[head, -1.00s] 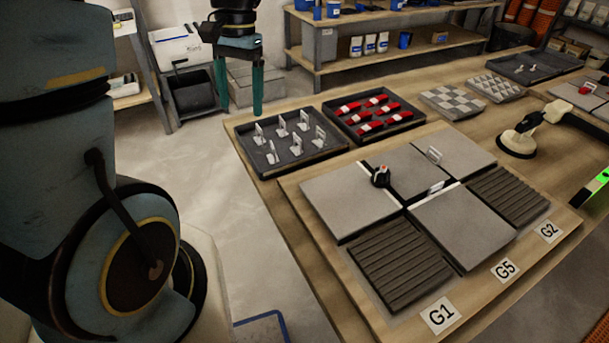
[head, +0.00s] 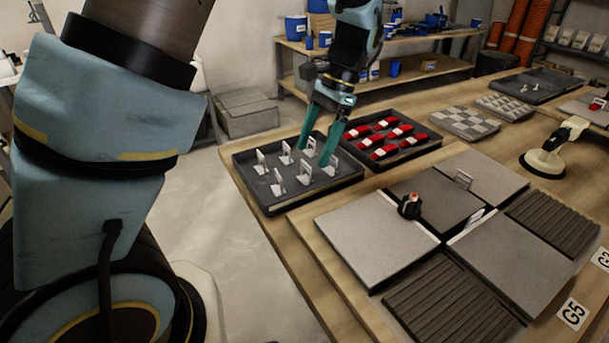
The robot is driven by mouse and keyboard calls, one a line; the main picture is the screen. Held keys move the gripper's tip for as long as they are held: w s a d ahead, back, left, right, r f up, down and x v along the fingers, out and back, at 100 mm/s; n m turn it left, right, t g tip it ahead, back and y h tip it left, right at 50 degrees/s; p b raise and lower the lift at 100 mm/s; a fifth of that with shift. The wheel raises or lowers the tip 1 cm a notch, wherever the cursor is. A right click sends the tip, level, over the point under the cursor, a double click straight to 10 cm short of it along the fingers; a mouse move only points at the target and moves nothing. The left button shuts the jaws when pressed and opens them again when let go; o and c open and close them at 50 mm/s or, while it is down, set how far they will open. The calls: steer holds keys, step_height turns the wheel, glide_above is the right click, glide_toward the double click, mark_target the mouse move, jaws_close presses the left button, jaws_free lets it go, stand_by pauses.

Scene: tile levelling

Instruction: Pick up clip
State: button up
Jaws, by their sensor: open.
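Several white clips (head: 277,183) stand upright in a dark tray (head: 286,205) at the near left corner of the table. My gripper (head: 314,161) is over the back right part of this tray, its two teal fingers pointing down and spread apart. The fingertips are close to the clips at the right of the tray, with one clip (head: 330,150) beside the right finger. I cannot tell whether a fingertip touches a clip. Nothing shows between the fingers as held. Another white clip (head: 464,179) stands at a tile edge on the tiled board.
A second dark tray (head: 395,160) with several red and white pieces adjoins on the right. Grey tiles (head: 376,238) and a black knobbed piece (head: 409,206) lie in front. A suction-cup tool (head: 545,160) stands at right. Bare floor lies left of the table.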

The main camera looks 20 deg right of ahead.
mark_target(306, 163)
steer(key=shift+w+p+x, duration=0.1)
steer(key=shift+p+x, duration=0.05)
steer(key=shift+x, duration=1.2)
steer(key=shift+w+p+x, duration=0.15)
steer(key=shift+x, duration=1.15)
steer(key=c, duration=1.1)
